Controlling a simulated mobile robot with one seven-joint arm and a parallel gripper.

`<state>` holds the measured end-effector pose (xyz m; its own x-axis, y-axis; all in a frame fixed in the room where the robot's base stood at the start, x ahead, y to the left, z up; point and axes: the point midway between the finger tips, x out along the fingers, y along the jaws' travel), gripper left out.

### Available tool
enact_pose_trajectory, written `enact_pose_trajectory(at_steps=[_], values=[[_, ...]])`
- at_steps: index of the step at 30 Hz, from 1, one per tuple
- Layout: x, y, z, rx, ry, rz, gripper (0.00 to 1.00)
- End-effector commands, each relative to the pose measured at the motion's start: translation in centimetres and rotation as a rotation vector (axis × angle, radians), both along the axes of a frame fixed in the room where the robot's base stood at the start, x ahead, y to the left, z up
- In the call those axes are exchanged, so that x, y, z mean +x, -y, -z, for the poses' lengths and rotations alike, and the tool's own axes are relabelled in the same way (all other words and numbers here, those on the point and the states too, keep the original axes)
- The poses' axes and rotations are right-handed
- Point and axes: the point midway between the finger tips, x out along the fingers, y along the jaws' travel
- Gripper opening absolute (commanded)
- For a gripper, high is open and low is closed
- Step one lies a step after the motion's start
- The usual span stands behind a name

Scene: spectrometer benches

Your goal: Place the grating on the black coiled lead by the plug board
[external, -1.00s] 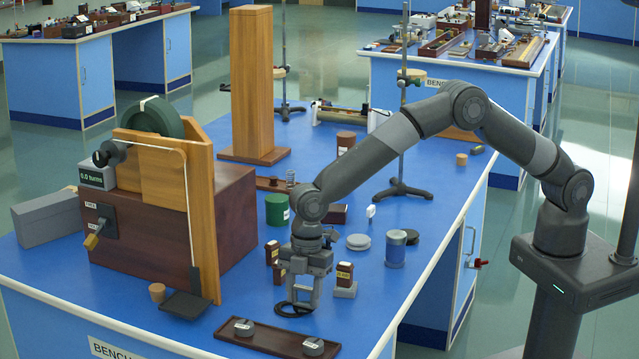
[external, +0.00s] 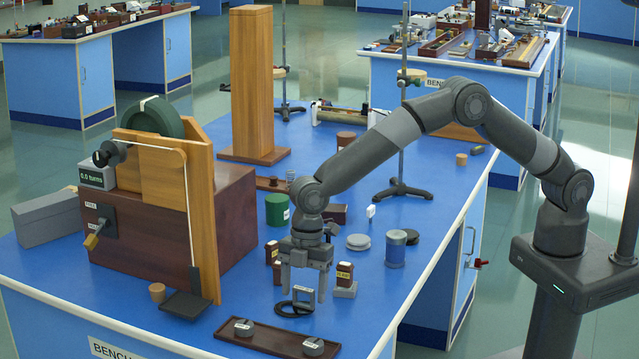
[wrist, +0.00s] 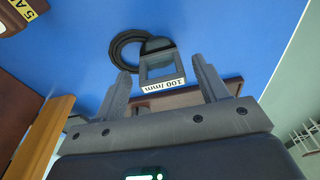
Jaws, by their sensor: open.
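The grating (external: 303,291), a small dark square frame with a white label, stands upright at the black coiled lead (external: 284,311). In the wrist view the grating (wrist: 160,64) reads "100 /mm" and overlaps the right part of the coil (wrist: 117,50). The part of the coil behind it is hidden. My gripper (wrist: 162,70) is open, its fingers apart on either side of the grating with gaps visible. The plug board (external: 270,338), a dark wooden strip with two grey round pieces, lies just in front of the coil.
A small brown labelled block on a grey base (external: 345,282) stands close right of my gripper. Brown labelled blocks (external: 272,252) stand to the left. A blue-grey cylinder (external: 396,248) is further right. The blue bench (external: 370,305) is clear at the front right.

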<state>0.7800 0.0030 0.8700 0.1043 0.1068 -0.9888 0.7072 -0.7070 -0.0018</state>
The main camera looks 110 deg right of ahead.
Motion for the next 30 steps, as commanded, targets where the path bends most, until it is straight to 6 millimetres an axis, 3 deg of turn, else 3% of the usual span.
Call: enact_pose_trajectory(at_steps=[9, 20, 25, 30], values=[[-0.6, 0.8, -6.9, 0.0, 0.004, 0.001, 0.67], [-1.5, 1.1, -11.1, -0.002, 0.005, 0.008, 0.67], [-4.1, 0.8, -15.1, -0.01, 0.029, 0.058, 0.67], [-8.9, 0.4, -20.2, -0.016, 0.066, 0.145, 0.67]])
